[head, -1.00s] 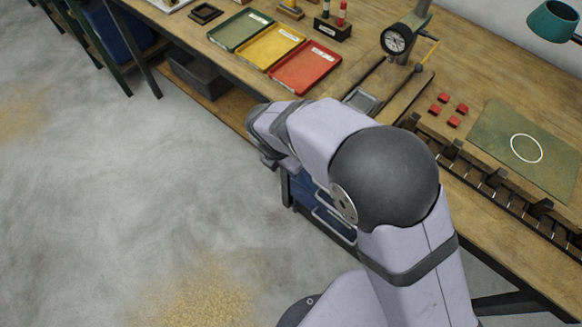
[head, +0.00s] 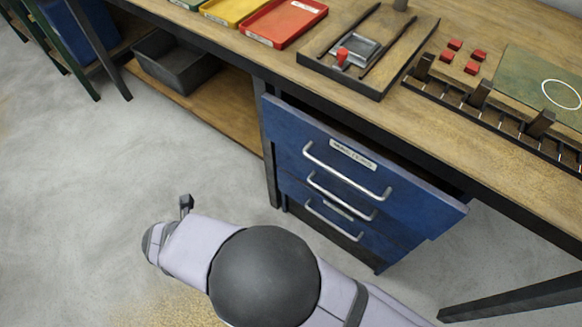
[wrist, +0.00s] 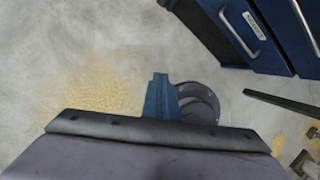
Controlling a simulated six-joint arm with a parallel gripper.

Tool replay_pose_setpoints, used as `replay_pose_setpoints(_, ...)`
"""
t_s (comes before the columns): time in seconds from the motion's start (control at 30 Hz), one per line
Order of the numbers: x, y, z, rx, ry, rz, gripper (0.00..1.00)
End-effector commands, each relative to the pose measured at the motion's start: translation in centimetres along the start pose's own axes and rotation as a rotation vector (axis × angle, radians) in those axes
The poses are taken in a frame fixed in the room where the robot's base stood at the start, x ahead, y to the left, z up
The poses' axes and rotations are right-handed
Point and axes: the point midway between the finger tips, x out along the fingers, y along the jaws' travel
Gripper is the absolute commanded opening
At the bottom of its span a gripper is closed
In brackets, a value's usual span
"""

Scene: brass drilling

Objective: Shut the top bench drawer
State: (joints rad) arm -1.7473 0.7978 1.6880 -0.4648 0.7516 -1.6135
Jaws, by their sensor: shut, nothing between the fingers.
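The blue top drawer (head: 300,138) is pulled partly out of the bench. Its front stands forward of the lower drawers, and a dark gap shows behind its upper edge at the right. It has a pale label and a silver bar handle (head: 345,180). My gripper (head: 186,203) is shut and empty, out over the floor in front and to the left of the drawers, apart from them. In the wrist view, blue drawer fronts (wrist: 288,32) with handles show at the upper right; I cannot tell there which is the top one.
Two lower blue drawers with handles (head: 342,197) sit below the top one. A bench leg (head: 270,165) stands left of them, with a grey bin (head: 178,68) on the low shelf beyond. The bench top (head: 455,120) overhangs the drawers. Open floor (head: 90,190) lies at the left.

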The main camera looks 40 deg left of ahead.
Motion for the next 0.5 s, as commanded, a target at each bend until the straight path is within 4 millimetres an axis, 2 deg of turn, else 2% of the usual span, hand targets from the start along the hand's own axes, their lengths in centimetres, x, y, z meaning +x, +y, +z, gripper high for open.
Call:
replay_pose_setpoints(0.03, 2.9, 0.4, -1.7, -0.065, -0.027, -0.027, 0.00)
replay_pose_setpoints(0.1, 4.8, 0.2, -2.8, -0.144, -0.080, -0.079, 0.00)
replay_pose_setpoints(0.17, 6.1, -0.4, -3.1, -0.201, -0.150, -0.145, 0.00)
replay_pose_setpoints(0.2, 6.7, -1.3, -2.6, -0.224, -0.223, -0.209, 0.00)
replay_pose_setpoints(0.23, 6.4, -2.1, -1.6, -0.225, -0.289, -0.259, 0.00)
replay_pose_setpoints(0.3, 3.7, -4.3, 2.2, -0.167, -0.447, -0.358, 0.00)
replay_pose_setpoints(0.4, -0.3, -6.3, 6.7, -0.040, -0.689, -0.441, 0.00)
replay_pose_setpoints(0.5, -4.6, -7.6, 9.6, 0.113, -0.920, -0.462, 0.00)
